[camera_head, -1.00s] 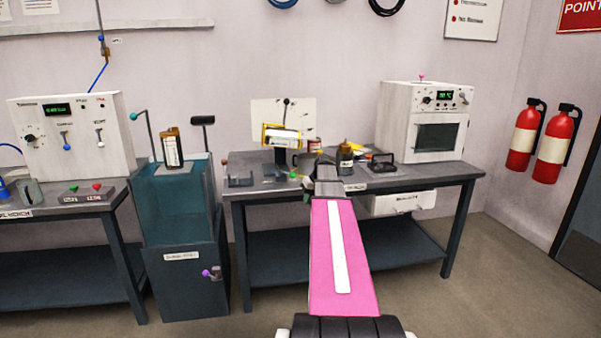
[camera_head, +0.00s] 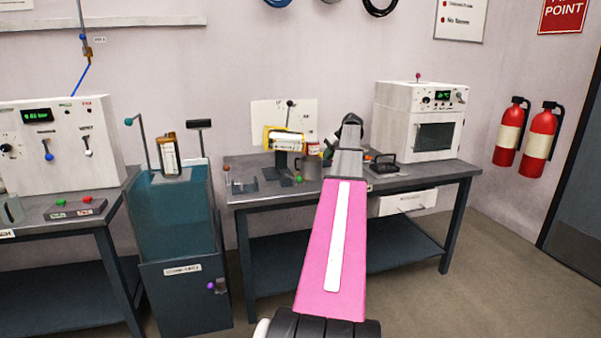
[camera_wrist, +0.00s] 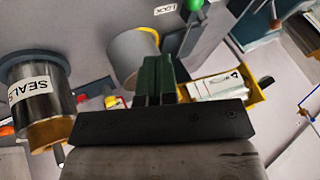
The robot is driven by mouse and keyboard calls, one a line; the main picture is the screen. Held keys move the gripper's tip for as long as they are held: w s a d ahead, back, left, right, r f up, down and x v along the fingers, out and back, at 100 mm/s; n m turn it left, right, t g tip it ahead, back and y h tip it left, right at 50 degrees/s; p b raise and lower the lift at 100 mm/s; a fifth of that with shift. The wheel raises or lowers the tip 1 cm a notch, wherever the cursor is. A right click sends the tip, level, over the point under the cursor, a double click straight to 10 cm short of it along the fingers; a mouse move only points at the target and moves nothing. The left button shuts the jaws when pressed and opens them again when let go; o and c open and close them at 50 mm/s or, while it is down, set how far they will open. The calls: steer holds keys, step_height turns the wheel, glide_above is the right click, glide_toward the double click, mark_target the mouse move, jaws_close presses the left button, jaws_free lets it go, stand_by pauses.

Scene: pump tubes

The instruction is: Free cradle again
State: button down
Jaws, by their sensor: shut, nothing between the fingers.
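The yellow-framed holder (camera_head: 268,140) with a pale tube (camera_head: 286,142) is on a dark stand at the back of the middle bench. It also shows in the wrist view (camera_wrist: 262,92), right of my fingers. A lever with a green knob (camera_wrist: 193,5) is beside a LOCK label. A second framed tube (camera_head: 168,155) is upright over the teal tank (camera_head: 172,220). My gripper's dark green fingers (camera_wrist: 158,68) are shut and empty. They overlap the grey mug (camera_wrist: 130,55) in the wrist view; contact cannot be told.
The mug (camera_head: 308,167) stands right of the stand. A SEAL-labelled cylinder (camera_wrist: 38,95) is left of my fingers. A dark fixture (camera_head: 384,166) and a white oven (camera_head: 420,120) are at right. A low grey holder (camera_head: 243,186) is at the bench's left end.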

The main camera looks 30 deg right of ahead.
mark_target(293, 178)
steer(key=x, duration=0.9)
steer(key=shift+f, duration=0.1)
steer(key=a, duration=0.1)
steer(key=a+f, duration=0.1)
steer(key=a, duration=0.1)
steer(key=shift+w+a, duration=0.1)
steer(key=shift+w, duration=0.05)
steer(key=shift+w+a+f, duration=0.1)
steer(key=shift+a+f, duration=0.1)
steer(key=shift+a, duration=0.35)
